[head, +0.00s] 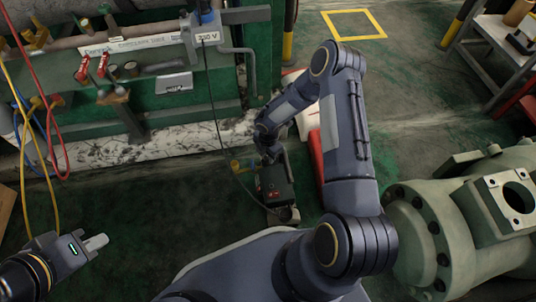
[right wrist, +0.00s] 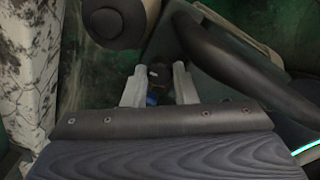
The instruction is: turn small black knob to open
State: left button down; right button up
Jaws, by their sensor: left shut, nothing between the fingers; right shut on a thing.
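The small black knob (right wrist: 159,72) shows in the right wrist view between the two pale fingers of my right gripper (right wrist: 158,80), which is shut on it. A bit of blue lies just below the knob. In the head view my right arm reaches down to a dark boxy unit (head: 276,186) on the floor; its fingers and the knob cannot be made out there. My left gripper (head: 97,243) is shut and empty at the lower left of the head view, far from the unit. How far the knob is turned cannot be told.
A green bench (head: 150,95) with valves, gauges and red, yellow and blue hoses stands at the left. A yellow fitting (head: 240,165) and a dark cable are beside the unit. A large pale green flanged machine (head: 465,225) is at the right. Green floor lies between.

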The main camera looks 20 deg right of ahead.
jog(key=shift+n, duration=0.3)
jog(key=o, duration=1)
jog(key=shift+r, duration=0.1)
notch_tip(320, 180, up, 8)
jog(key=p, duration=0.3)
jog(key=shift+f, duration=0.2)
